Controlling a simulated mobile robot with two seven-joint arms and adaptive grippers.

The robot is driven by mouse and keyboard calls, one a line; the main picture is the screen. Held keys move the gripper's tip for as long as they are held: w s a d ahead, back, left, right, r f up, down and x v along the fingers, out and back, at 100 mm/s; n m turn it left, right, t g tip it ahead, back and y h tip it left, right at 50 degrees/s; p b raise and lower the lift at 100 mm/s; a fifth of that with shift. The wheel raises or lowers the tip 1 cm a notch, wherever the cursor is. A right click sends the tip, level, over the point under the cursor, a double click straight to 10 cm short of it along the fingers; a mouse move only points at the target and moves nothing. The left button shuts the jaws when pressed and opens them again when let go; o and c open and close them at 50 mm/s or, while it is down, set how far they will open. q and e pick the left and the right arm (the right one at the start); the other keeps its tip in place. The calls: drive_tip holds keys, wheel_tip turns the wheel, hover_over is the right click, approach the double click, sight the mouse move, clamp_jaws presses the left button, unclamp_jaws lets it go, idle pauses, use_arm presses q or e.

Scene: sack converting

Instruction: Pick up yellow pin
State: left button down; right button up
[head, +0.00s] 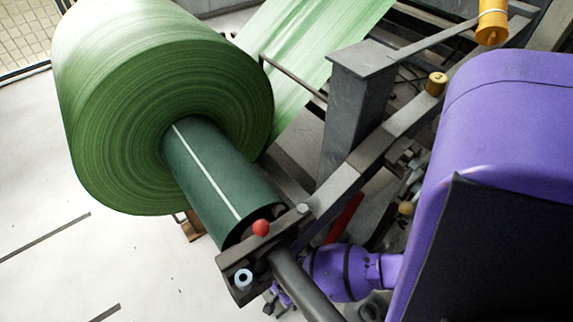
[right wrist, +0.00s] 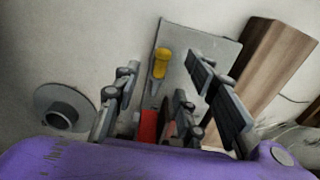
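In the right wrist view, a yellow pin (right wrist: 161,63) with a rounded yellow handle and a thin grey tip shows in front of a grey plate. My right gripper (right wrist: 166,92) is open in this view, with its dark fingers spread on either side of the pin's line. The pin is beyond the fingers and no contact shows. In the head view the fingers of my right gripper cannot be made out. My left gripper is not in view.
A green roll (head: 150,100) on a dark green core (head: 215,180) fills the left. A grey frame beam (head: 365,160) with a red ball knob (head: 261,227) runs beside it. The wrist view shows a red part (right wrist: 149,124), a wooden block (right wrist: 272,62) and a round grey flange (right wrist: 66,108).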

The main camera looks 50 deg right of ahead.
wheel_tip(320, 180, down, 3)
drive_tip(key=shift+f+b, duration=0.1)
drive_tip(key=shift+b, duration=0.65)
clamp_jaws()
drive_tip(key=shift+r, duration=0.2)
